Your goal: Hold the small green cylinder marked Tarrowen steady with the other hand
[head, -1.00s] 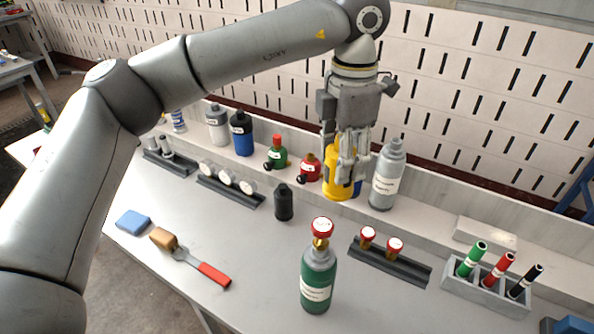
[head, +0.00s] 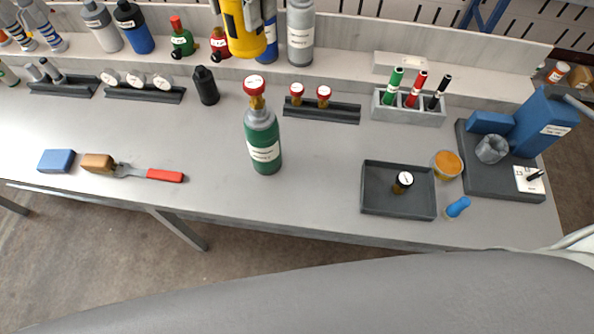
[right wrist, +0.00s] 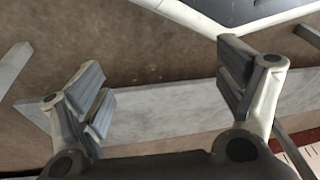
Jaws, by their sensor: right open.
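A green cylinder (head: 263,147) with a grey shoulder, brass valve and red-rimmed cap stands upright on the bench. A smaller green item (head: 182,40) with a red top stands on the back shelf. I cannot read either label. My right gripper (right wrist: 168,95) is open and empty in the right wrist view, over floor and a bench edge, away from both green items. It is outside the head view.
Near the green cylinder are a dark bottle (head: 206,86), a rack with red-capped valves (head: 340,112) and a red-handled brush (head: 150,173). A dark tray (head: 390,208) and an orange-topped jar (head: 447,164) lie to the right. The bench front around the cylinder is clear.

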